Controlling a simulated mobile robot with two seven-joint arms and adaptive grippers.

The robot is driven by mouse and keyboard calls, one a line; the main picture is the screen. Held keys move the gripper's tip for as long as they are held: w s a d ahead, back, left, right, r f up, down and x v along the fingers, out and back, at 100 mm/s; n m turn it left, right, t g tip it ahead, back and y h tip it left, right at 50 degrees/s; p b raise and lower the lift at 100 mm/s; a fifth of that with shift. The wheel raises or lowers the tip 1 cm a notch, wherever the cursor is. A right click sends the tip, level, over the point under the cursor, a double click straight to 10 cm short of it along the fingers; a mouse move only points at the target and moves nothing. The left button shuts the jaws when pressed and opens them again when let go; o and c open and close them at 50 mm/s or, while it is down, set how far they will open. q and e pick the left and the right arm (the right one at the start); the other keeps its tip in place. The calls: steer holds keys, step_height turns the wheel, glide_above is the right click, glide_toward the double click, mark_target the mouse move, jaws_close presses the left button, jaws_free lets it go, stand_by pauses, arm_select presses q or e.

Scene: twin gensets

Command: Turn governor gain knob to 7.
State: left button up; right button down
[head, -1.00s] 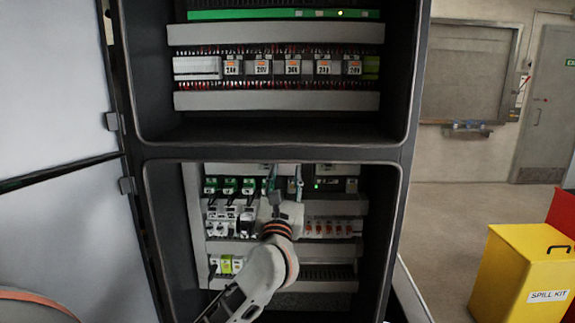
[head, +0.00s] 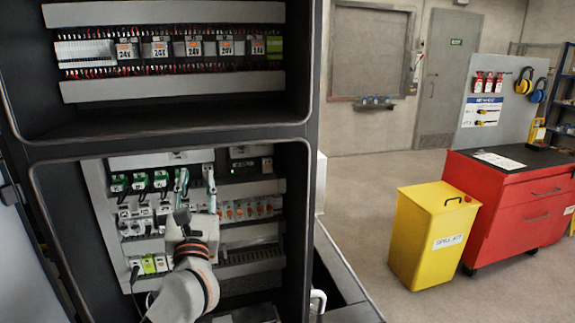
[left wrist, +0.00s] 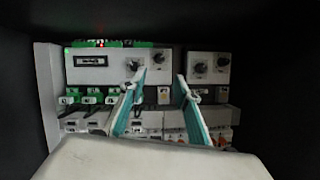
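My left gripper (head: 196,176) reaches into the lower compartment of the open cabinet (head: 312,130). In the left wrist view its two teal-lined fingers (left wrist: 160,76) stand apart, open, with nothing between them. Beyond the fingertips are light panels with several dark round knobs. One knob (left wrist: 132,65) is by the left fingertip and a smaller one (left wrist: 158,58) shows between the fingers. Two more knobs (left wrist: 200,67) (left wrist: 222,63) are on the right panel. Their labels and settings are too small to read, so I cannot tell which is governor gain. My right gripper is out of view.
Rows of green terminals (head: 140,183) and orange-marked breakers (head: 246,209) surround the gripper. The compartment's dark frame closes in on its sides. A yellow spill kit bin (head: 425,240) and a red tool cabinet (head: 520,212) stand right, with open floor behind.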

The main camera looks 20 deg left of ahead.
arm_select(q)
steer(key=s+d+f+m+h, duration=0.3)
steer(key=d+f+m+h, duration=0.25)
steer(key=f+m, duration=0.45)
steer(key=s+d+f+m+g+h, duration=0.1)
steer(key=s+d+f+m+h, duration=0.25)
steer(key=d+f+m, duration=0.6)
steer(key=s+d+f+m+h, duration=0.2)
steer(key=f+m+h, duration=0.4)
steer(key=m, duration=0.7)
steer(key=s+f+m+g+y, duration=0.1)
steer(key=s+f+m+g, duration=0.3)
steer(key=s+f, duration=0.3)
steer(key=s+f+m+g+y, duration=0.1)
steer(key=s+f+m+g, duration=0.3)
steer(key=f, duration=1.4)
steer(key=s+m, duration=0.3)
steer(key=s, duration=0.1)
steer(key=shift+s+f, duration=0.2)
steer(key=shift+f, duration=0.05)
